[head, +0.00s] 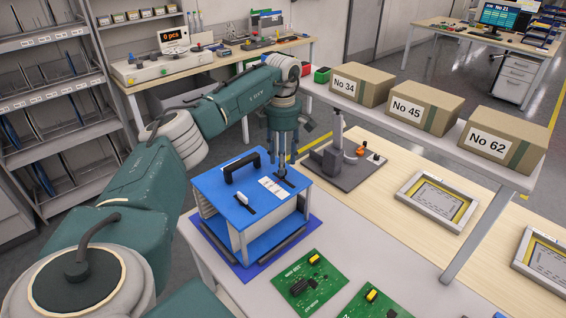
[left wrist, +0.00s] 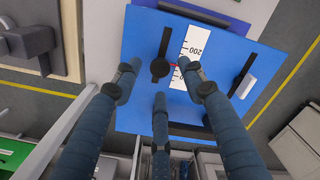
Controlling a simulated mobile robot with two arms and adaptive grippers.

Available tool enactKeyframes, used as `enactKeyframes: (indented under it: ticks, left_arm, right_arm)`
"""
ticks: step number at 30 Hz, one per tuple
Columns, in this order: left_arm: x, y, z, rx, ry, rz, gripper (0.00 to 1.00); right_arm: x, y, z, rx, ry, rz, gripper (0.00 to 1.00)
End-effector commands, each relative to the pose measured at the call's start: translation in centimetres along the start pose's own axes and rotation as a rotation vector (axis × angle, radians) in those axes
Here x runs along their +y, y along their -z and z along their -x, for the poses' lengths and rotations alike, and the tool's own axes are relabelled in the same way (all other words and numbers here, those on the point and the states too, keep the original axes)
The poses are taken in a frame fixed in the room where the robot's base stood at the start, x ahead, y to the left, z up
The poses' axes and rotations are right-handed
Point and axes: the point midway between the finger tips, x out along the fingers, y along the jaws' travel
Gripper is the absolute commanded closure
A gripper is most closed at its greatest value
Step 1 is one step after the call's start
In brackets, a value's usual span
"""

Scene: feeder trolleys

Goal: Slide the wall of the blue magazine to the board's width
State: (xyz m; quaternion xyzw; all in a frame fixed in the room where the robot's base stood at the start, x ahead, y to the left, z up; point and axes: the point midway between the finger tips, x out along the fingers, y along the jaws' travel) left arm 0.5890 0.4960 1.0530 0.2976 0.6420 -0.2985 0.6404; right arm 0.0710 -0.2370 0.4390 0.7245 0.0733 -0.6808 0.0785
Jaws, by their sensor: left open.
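The blue magazine (head: 222,186) stands on a blue mat (head: 237,277), with a black handle (head: 242,166) on its top. A dark knob (head: 283,173) sits in a slot at its far right and a white knob (head: 243,197) in a nearer slot. My left gripper (head: 285,158) is over the dark knob, pointing down. In the left wrist view its three fingers (left wrist: 158,80) are open and spread around the black knob (left wrist: 160,67), apart from it. A scale strip (left wrist: 190,55) marked 200 with a red line lies beside that slot. My right gripper is out of view.
Green circuit boards (head: 311,280) (head: 375,304) lie in front of the magazine on the white table (head: 262,303). A grey stand (head: 338,160) is just right of my left gripper. Several boxes (head: 425,103) stand on a shelf behind. Framed panels (head: 437,200) lie to the right.

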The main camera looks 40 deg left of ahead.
Motion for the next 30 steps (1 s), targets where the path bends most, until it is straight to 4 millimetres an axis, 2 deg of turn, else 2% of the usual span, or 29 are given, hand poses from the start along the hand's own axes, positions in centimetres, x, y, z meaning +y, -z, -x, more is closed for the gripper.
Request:
enactKeyframes:
  ticks: [3, 7, 15, 16, 22, 30]
  left_arm:
    - [0.0, 0.0, -1.4, 0.000, 0.001, 0.000, 0.59]
    - [0.0, 0.0, -2.2, 0.000, 0.000, 0.000, 0.59]
    - [0.0, 0.0, -2.4, -0.001, -0.001, 0.000, 0.59]
    - [0.0, 0.0, -2.4, -0.001, -0.001, 0.000, 0.61]
    - [0.0, 0.0, -2.4, -0.001, -0.001, 0.000, 1.00]
    - [-0.2, -0.3, -2.3, -0.001, -0.001, -0.001, 1.00]
  right_arm:
    - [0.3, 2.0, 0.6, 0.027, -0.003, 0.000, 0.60]
    - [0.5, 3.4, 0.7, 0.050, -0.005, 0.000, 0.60]
    - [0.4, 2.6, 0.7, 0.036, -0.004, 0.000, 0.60]
    - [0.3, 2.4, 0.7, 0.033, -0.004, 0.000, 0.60]
    - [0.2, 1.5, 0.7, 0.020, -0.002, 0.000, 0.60]
    - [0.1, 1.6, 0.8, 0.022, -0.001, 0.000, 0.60]
